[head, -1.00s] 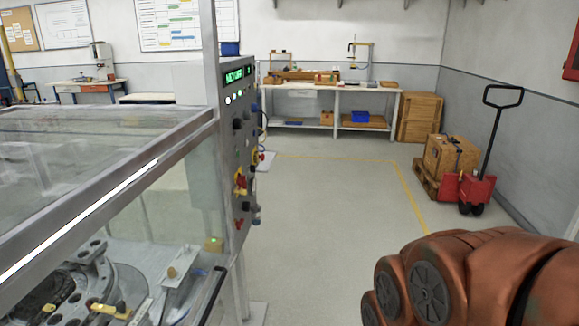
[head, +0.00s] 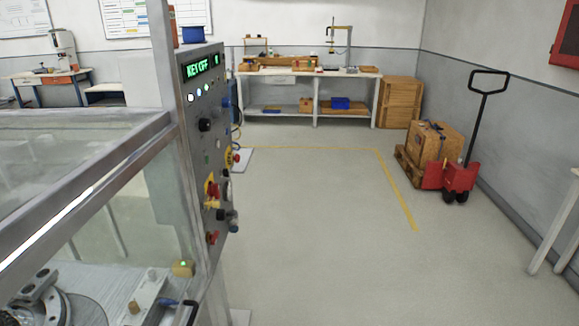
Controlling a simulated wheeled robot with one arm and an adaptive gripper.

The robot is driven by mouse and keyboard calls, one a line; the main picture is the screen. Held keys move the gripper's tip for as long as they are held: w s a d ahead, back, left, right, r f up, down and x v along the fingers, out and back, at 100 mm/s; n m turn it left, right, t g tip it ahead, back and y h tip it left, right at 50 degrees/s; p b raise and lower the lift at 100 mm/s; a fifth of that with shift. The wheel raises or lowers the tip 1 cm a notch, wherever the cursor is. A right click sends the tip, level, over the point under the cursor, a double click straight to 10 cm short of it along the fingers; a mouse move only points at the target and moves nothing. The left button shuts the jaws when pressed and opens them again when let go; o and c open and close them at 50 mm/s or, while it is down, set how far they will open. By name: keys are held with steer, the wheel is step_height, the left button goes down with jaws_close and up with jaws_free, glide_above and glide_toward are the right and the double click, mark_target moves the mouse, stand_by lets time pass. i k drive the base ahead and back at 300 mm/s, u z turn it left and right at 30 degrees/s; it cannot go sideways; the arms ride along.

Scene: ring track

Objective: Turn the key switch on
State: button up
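A grey control panel (head: 196,155) stands at left on the end of a glazed machine, seen at a steep angle. Its green display (head: 203,66) reads "KEY OFF". Below the display are small lit lamps (head: 199,92) and a black knob (head: 205,124). Lower down are a red and yellow switch (head: 211,191) and a red control (head: 212,238). Dark knobs (head: 231,217) and a red button on yellow (head: 235,158) stick out at the panel's right side. I cannot tell which control is the key switch. My gripper is not in view.
The floor (head: 310,220) right of the panel is clear, with a yellow line (head: 392,188). A workbench (head: 300,72) stands at the back. A red pallet jack (head: 460,178) with a wooden crate (head: 434,146) stands at right. A white table edge (head: 556,225) shows far right.

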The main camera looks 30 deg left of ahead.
mark_target(226, 172)
steer(key=z, duration=0.05)
steer(key=i, duration=1.1)
steer(key=u, duration=3.05)
